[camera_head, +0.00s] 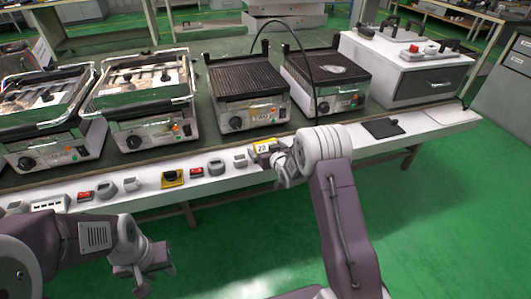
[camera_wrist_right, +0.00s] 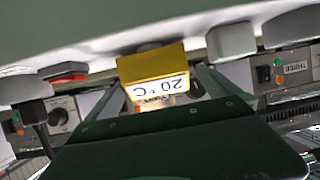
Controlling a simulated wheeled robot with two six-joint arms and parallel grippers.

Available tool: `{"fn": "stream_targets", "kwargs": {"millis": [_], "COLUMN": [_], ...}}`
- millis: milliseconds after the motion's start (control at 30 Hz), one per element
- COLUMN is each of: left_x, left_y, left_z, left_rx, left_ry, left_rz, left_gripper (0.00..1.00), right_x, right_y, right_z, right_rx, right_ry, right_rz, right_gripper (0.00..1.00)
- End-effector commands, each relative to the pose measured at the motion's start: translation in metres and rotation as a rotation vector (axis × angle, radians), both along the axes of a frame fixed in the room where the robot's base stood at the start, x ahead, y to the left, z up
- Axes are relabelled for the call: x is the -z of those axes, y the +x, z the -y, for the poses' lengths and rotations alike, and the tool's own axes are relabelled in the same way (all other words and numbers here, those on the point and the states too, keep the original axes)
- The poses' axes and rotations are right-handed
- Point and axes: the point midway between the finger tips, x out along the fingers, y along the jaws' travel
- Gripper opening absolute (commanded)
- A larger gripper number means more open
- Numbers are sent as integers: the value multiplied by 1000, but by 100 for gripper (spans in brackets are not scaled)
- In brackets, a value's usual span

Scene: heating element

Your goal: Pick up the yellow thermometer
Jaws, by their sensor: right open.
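The yellow thermometer (camera_head: 263,147) has a pale display reading "20" and sits on the white front ledge of the bench. In the right wrist view the thermometer (camera_wrist_right: 150,70) shows upside down with "20 °C" on it. My right gripper (camera_head: 276,156) is at the thermometer in the head view. In the wrist view my right gripper (camera_wrist_right: 165,85) is open, with a finger on either side of the thermometer; contact cannot be told. My left gripper (camera_head: 146,276) hangs low at the left, in front of the bench and away from the thermometer; its opening is unclear.
The ledge (camera_head: 140,200) also holds red switches (camera_head: 196,171), grey knobs and a yellow-based black button (camera_head: 172,178). Several grills (camera_head: 248,92) stand behind it. A white box with a drawer (camera_head: 410,72) is at right, and a black pad (camera_head: 383,128) lies before it.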

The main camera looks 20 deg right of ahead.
Motion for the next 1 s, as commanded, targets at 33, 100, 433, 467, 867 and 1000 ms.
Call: {"fn": "stream_targets", "kwargs": {"millis": [33, 100, 433, 467, 867, 1000], "left_x": [0, 6, 22, 22, 21, 21], "left_y": [0, 0, 0, 0, 0, 0], "left_z": [0, 0, 0, 0, 0, 0], "left_rx": [0, 0, 0, 0, 0, 0], "left_ry": [0, 0, 0, 0, 0, 0], "left_rz": [0, 0, 0, 0, 0, 0], "left_gripper": [36, 36, 36, 36, 36, 36], "right_x": [0, 7, 27, 26, 25, 25], "right_y": [1, 7, 45, 46, 46, 46], "right_z": [0, 1, 1, 1, 1, 1], "right_rx": [0, 0, 0, 0, 0, 0], "right_ry": [0, 0, -1, -1, -1, -1], "right_rz": [0, 2, 1, 0, 2, 2], "right_gripper": [100, 100, 100, 100, 36, 36]}}
